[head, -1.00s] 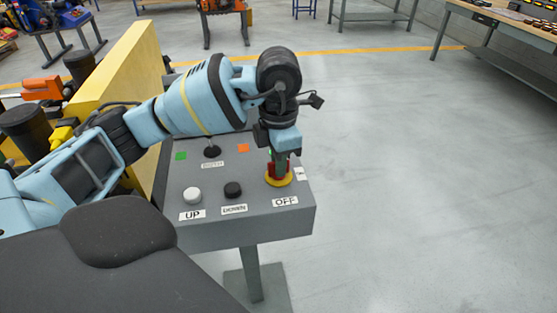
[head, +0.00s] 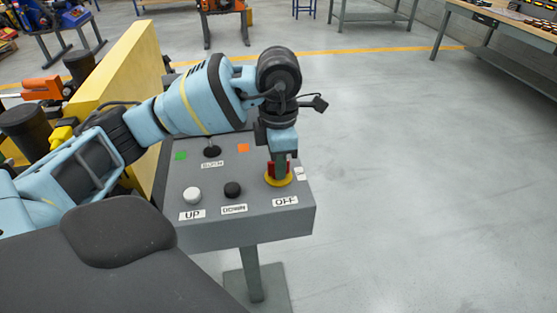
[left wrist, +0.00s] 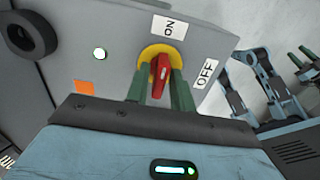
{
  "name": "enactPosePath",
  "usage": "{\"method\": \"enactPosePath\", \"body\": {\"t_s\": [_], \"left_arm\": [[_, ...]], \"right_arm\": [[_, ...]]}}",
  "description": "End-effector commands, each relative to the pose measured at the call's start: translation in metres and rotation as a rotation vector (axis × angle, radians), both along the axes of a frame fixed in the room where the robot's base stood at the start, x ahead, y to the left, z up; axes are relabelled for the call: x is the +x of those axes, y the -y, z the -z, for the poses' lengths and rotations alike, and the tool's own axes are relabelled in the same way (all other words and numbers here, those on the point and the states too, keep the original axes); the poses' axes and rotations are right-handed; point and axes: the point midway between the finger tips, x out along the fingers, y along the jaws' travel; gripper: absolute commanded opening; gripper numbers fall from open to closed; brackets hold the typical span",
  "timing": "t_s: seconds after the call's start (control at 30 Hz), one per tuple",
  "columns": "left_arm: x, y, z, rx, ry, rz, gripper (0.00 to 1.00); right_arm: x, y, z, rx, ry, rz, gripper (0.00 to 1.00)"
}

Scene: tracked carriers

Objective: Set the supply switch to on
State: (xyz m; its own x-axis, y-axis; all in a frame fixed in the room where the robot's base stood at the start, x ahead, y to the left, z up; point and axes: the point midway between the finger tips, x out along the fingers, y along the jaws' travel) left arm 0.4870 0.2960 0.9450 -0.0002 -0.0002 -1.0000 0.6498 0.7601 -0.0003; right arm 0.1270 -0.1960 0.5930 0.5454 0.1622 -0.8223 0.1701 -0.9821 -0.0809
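The supply switch (left wrist: 161,72) is a red handle on a yellow round base. In the left wrist view its handle points up towards the ON label (left wrist: 170,27); the OFF label (left wrist: 205,73) is to the right.
A yellow panel (head: 120,75) stands at left. The floor at right is clear.

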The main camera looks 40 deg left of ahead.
Motion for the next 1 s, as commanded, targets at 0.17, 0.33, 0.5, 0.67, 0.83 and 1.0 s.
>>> {"method": "enactPosePath", "body": {"t_s": [0.17,0.33,0.5,0.67,0.83,1.0], "left_arm": [[0.0,0.0,0.0,0.0,0.0,0.0,0.33],[0.0,0.0,-0.001,0.0,0.0,-0.001,0.33],[0.001,0.0,-0.016,0.0,0.005,-0.001,0.33],[0.001,0.0,-0.042,0.0,0.005,0.0,0.33],[0.001,0.0,-0.068,0.0,0.005,-0.001,0.33],[0.0,0.0,-0.078,0.0,0.001,-0.001,0.33]], "right_arm": [[0.0,0.0,0.0,0.0,0.001,0.0,0.36],[0.001,0.0,0.0,0.0,0.001,0.0,0.36],[0.001,0.0,-0.001,0.001,0.003,0.0,0.36],[0.002,0.0,-0.002,0.0,0.005,0.0,0.36],[0.004,0.0,-0.007,0.0,0.011,0.0,0.36],[0.005,0.0,-0.009,0.0,0.014,0.0,0.36]]}}
